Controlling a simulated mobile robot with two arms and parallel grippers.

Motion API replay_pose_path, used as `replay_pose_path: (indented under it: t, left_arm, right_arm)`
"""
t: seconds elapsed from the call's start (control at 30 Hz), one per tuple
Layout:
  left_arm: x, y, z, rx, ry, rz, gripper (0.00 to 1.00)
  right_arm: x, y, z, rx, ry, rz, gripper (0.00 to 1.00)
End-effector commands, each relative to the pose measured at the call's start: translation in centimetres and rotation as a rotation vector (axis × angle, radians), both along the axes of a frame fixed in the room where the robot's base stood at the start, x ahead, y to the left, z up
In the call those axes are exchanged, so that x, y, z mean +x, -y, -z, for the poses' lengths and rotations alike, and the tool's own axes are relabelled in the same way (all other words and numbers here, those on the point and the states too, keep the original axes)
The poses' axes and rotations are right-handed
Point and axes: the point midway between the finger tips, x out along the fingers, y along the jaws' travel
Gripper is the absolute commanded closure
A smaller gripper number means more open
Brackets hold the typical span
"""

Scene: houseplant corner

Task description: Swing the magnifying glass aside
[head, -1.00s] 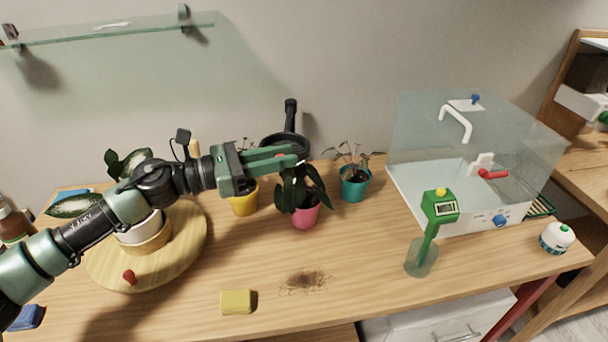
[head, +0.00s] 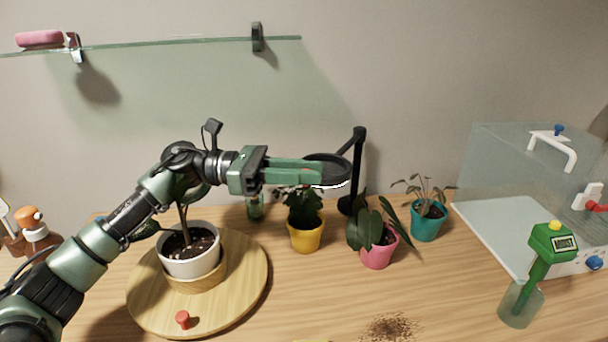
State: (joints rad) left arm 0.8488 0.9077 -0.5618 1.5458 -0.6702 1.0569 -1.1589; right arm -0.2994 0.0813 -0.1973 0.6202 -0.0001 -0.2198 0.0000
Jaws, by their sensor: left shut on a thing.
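The magnifying glass has a black ring (head: 327,170) on a jointed black stand (head: 357,172) at the back of the table, behind the pink pot. The ring hangs to the left of the upright post, above the yellow pot. My left gripper (head: 316,173) reaches in from the left and is shut on the ring's left side. Its fingers cover part of the ring. My right gripper is out of view.
A round wooden turntable (head: 248,285) carries a white pot (head: 190,258) under my left arm. A glass shelf (head: 170,43) runs above.

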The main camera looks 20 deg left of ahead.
Motion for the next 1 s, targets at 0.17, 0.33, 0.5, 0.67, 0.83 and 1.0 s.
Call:
replay_pose_path:
  t: [0.17, 0.33, 0.5, 0.67, 0.83, 1.0]
  left_arm:
    - [0.0, 0.1, 0.0, 0.001, 0.001, 0.001, 1.00]
    - [0.0, 0.0, 0.0, 0.000, 0.001, 0.000, 0.59]
    - [0.0, 0.0, 0.0, 0.000, 0.001, 0.000, 0.59]
    - [0.0, 0.0, 0.0, 0.000, 0.001, -0.001, 0.59]
    - [0.0, 0.0, -0.9, 0.000, 0.005, -0.001, 0.59]
    - [0.0, 0.0, -4.0, 0.000, 0.010, -0.001, 0.59]
  right_arm:
    - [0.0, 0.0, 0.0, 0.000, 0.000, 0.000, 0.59]
    - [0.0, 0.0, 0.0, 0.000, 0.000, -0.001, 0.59]
    - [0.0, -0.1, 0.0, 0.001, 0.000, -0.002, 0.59]
    - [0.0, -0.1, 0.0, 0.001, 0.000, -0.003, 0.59]
    - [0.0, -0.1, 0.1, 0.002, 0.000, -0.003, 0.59]
    - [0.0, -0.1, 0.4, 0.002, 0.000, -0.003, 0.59]
